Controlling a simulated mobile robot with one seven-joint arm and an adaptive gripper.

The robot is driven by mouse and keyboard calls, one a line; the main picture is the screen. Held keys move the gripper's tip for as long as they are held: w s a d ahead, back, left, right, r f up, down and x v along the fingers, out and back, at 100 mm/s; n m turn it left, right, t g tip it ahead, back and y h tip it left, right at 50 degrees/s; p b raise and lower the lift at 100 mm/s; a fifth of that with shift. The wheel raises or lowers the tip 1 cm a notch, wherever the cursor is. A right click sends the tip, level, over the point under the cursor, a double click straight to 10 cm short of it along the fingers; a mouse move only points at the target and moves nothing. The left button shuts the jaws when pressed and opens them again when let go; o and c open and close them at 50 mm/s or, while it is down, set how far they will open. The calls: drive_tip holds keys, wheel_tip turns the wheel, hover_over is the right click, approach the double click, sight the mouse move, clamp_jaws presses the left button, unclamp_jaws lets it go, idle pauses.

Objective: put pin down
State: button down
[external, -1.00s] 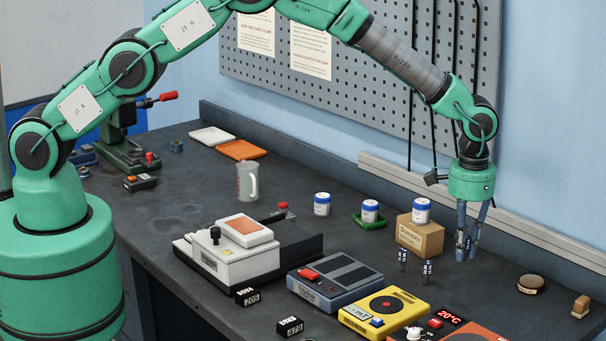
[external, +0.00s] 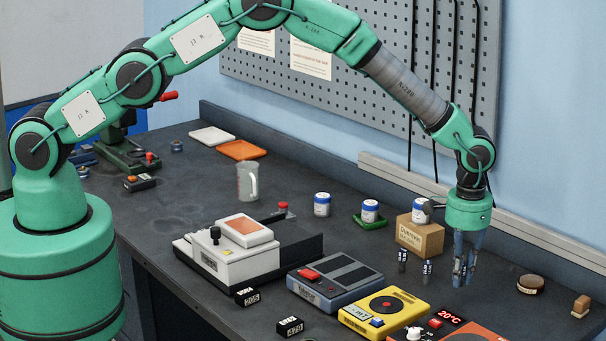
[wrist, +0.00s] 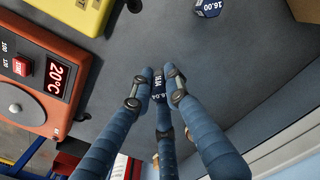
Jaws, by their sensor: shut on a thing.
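My gripper (external: 463,275) points down over the bench right of two standing dark pins, a left one (external: 403,259) and a right one (external: 427,271). In the wrist view the fingers of my gripper (wrist: 159,88) close around a dark pin (wrist: 158,84) with a pale printed label. Its lower part is hidden, and I cannot tell whether it touches the bench. One standing pin (wrist: 209,7) shows at the top edge of the wrist view, its top marked 16.00.
A yellow device (external: 384,313) and an orange device with a 20°C display (external: 449,316) stand in front. A cardboard box (external: 419,236) is behind the pins. A round brown disc (external: 530,285) and a small wooden block (external: 581,306) lie to the right.

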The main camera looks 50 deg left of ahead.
drive_tip(key=shift+f, duration=1.75)
drive_tip(key=shift+f, duration=0.1)
drive_tip(key=c, duration=1.7)
unclamp_jaws()
wheel_tip(320, 180, up, 12)
drive_tip(key=shift+r, duration=0.1)
drive_tip(key=shift+r, duration=0.1)
